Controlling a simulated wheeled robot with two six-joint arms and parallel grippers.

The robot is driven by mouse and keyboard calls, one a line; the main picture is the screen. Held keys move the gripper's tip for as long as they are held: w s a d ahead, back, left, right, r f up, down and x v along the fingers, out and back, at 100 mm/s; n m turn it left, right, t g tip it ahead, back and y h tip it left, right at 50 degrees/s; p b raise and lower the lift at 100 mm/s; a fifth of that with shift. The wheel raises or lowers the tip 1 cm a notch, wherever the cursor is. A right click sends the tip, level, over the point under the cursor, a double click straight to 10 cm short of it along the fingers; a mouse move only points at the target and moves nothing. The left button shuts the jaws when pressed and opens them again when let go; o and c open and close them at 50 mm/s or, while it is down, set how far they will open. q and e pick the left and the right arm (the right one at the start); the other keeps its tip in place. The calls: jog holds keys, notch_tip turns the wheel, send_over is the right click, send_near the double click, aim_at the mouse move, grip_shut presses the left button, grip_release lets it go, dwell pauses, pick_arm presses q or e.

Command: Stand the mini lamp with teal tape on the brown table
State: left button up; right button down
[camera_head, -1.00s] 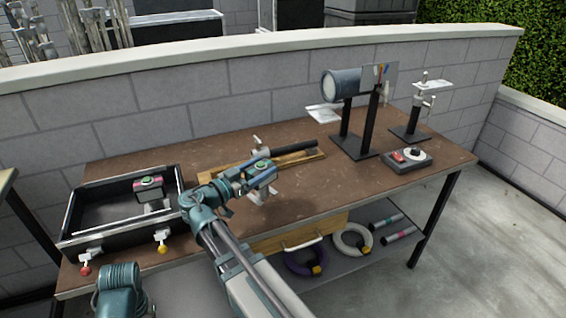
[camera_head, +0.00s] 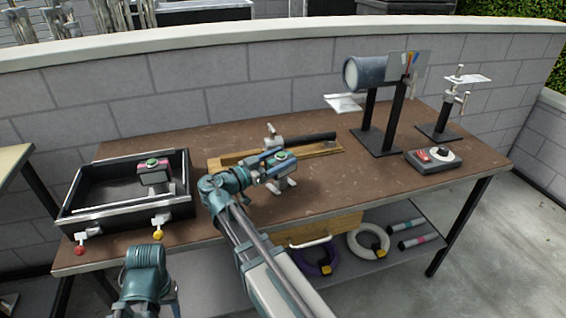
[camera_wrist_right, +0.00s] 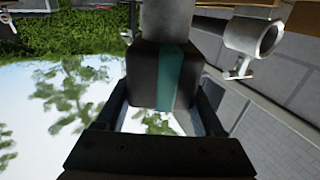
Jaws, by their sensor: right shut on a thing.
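The mini lamp with teal tape (camera_wrist_right: 172,75) is a dark block with a teal band across it, held between the fingers of my right gripper (camera_wrist_right: 163,112) in the right wrist view. In the head view the lamp (camera_head: 284,157) has a green button on top and a pale foot below, and it looks upright over the middle of the brown table (camera_head: 330,188). I cannot tell whether its foot touches the tabletop. My right gripper (camera_head: 262,166) is shut on it from the left.
A similar lamp with pink tape (camera_head: 152,174) stands in a black tray (camera_head: 120,229) at left. A wooden holder with a black rod (camera_head: 320,137) lies close behind the held lamp. A large lamp stand (camera_head: 370,117) and control box (camera_head: 433,157) occupy the right. Table front right is clear.

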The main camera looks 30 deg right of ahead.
aim_at(269, 164)
jog(key=shift+a+r, duration=0.1)
jog(key=shift+r, duration=0.05)
grip_release()
jog(key=shift+a, duration=0.25)
jog(key=s+a, duration=0.1)
jog(key=a, duration=0.6)
jog(key=shift+s, duration=0.15)
dwell(0.4)
